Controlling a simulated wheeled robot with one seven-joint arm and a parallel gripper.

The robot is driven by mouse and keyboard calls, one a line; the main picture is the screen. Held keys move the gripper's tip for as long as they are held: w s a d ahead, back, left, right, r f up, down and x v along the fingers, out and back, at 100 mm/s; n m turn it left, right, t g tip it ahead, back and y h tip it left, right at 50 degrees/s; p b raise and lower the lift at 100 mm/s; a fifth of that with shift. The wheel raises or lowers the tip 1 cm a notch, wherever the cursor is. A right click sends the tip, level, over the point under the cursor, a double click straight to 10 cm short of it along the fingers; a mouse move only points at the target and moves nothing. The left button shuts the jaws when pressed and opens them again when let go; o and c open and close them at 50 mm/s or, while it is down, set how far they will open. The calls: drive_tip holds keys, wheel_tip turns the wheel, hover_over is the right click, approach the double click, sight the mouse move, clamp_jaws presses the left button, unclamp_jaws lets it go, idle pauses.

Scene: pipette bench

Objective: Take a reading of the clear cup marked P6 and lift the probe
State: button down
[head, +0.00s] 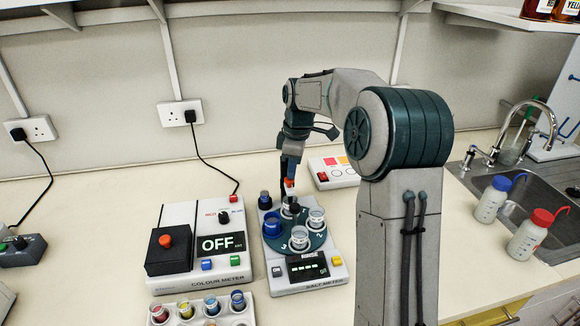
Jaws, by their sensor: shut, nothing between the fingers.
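The salt meter (312,283) stands on the bench with a dark turntable (283,244) on top. Clear cups sit on it: one at the front (299,241), one at the right (316,217), and one at the back (287,210), partly hidden. A blue cup (272,224) is at the left. No P6 marking is readable. A dark upright part with an orange top (289,184), possibly the probe, stands over the back cup; whether it dips in is unclear. My gripper (290,176) is shut and empty, pointing down at or just above the orange top; contact is unclear.
The meter display (306,269) shows green marks, with a yellow button (337,261) beside it. The colour meter (200,245) reads OFF at left. A cup rack (240,318) is in front. A white box with buttons (334,172) is behind. Bottles (491,200) stand right.

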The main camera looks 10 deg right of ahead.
drive_tip(key=d, duration=0.1)
drive_tip(key=s+d+r, duration=0.1)
drive_tip(key=shift+d+p, duration=0.3)
drive_tip(key=shift+d, duration=0.1)
drive_tip(key=shift+r, duration=0.1)
wheel_tip(320, 180, up, 14)
drive_tip(key=d, duration=0.1)
drive_tip(key=shift+s+f, duration=0.2)
drive_tip(key=shift+s, duration=0.05)
drive_tip(key=s+a+f+m+t, duration=0.1)
drive_tip(key=s+f+m, duration=0.3)
drive_tip(key=s, duration=0.6)
drive_tip(key=s+a+f+m, duration=0.1)
drive_tip(key=s+f+m, duration=0.4)
drive_tip(key=s, duration=0.5)
drive_tip(key=s+a+f+m+t+h, duration=0.1)
drive_tip(key=s+f+m, duration=0.3)
drive_tip(key=s, duration=0.6)
drive_tip(key=shift+f+m+t, duration=0.15)
drive_tip(key=shift+m+t, duration=0.15)
drive_tip(key=shift+m, duration=0.1)
